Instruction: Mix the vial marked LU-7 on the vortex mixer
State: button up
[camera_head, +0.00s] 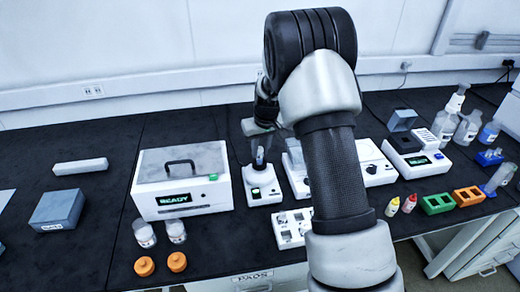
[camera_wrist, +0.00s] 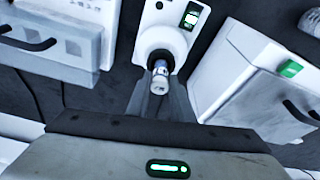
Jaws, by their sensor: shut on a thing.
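The vortex mixer (camera_head: 263,190) is a small white unit with a lit green display. It also shows at the top of the wrist view (camera_wrist: 172,25), with a dark round cup. A small vial (camera_wrist: 159,78) with a pale top is between my fingers, right over the mixer's cup; I cannot tell whether its base touches the cup. Its marking is not readable. My gripper (camera_wrist: 160,95) is shut on this vial. In the head view my gripper (camera_head: 260,145) is above the mixer, partly hidden by my arm, and the vial (camera_head: 259,157) shows small below it.
A white lidded box (camera_head: 182,183) reading READY stands close left of the mixer. White instruments (camera_head: 372,163) stand to the right, partly behind my arm. A white rack (camera_head: 290,228) lies in front. Two jars (camera_head: 145,234) and two orange caps (camera_head: 144,266) are front left.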

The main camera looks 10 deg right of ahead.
aim_at(260, 150)
jog(key=shift+f+b, duration=0.55)
jog(key=shift+f, duration=0.15)
dwell(0.5)
jog(key=shift+r, duration=0.2)
dwell(3.3)
jog(key=o, duration=1.4)
jog(key=shift+c, duration=0.2)
jog(key=shift+r, duration=0.1)
jog(key=shift+r+p, duration=1.65)
jog(key=shift+r, duration=1.25)
jog(key=shift+c, duration=0.4)
